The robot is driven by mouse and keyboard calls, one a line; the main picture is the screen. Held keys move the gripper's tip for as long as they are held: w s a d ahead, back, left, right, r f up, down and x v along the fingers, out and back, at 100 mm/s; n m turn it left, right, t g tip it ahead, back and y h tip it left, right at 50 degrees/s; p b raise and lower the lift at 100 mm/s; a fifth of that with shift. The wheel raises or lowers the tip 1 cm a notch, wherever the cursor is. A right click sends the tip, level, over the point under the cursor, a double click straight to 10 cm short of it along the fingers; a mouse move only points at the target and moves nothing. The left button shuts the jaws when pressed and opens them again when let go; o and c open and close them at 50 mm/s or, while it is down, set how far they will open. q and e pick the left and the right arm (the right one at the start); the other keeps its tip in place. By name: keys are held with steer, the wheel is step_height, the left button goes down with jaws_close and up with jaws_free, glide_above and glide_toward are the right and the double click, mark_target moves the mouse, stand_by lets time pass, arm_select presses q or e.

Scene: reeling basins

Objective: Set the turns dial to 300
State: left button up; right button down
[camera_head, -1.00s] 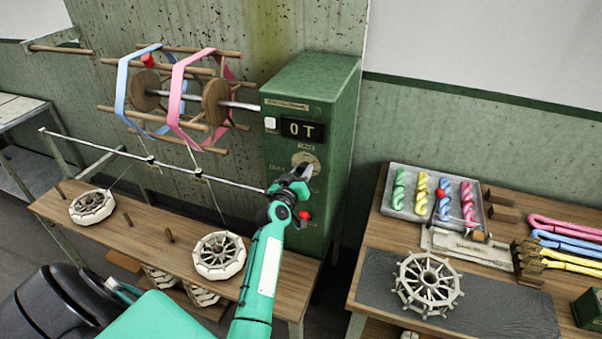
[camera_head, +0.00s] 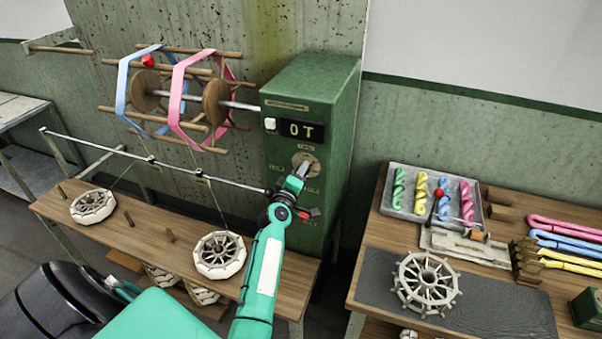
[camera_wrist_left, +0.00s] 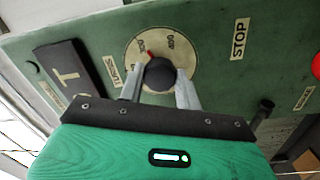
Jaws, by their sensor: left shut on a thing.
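The turns dial (camera_wrist_left: 159,75) is a round pale plate with a black knob on the green machine box. It also shows in the head view (camera_head: 303,159), partly covered by my gripper. In the wrist view a red mark at the knob's upper left points close to a number that looks like 300, with 400 to its right. The picture is too small to tell the exact setting. My left gripper (camera_head: 301,170) is shut on the knob, one finger on each side, as the wrist view (camera_wrist_left: 159,90) shows. My right gripper is not in view.
The green box (camera_head: 318,90) has a counter (camera_head: 302,130) reading "0 T" and a STOP label beside a red button (camera_wrist_left: 317,66). A reel (camera_head: 180,95) with blue and pink bands stands left. A side table (camera_head: 375,285) holds a tray of skeins.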

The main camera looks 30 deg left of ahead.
arm_select(q)
steer(key=shift+n, duration=0.5)
steer(key=o, duration=1)
steer(key=p+v, duration=0.1)
steer(key=v, duration=1.2)
steer(key=shift+s+p, duration=0.3)
steer(key=shift+s, duration=0.1)
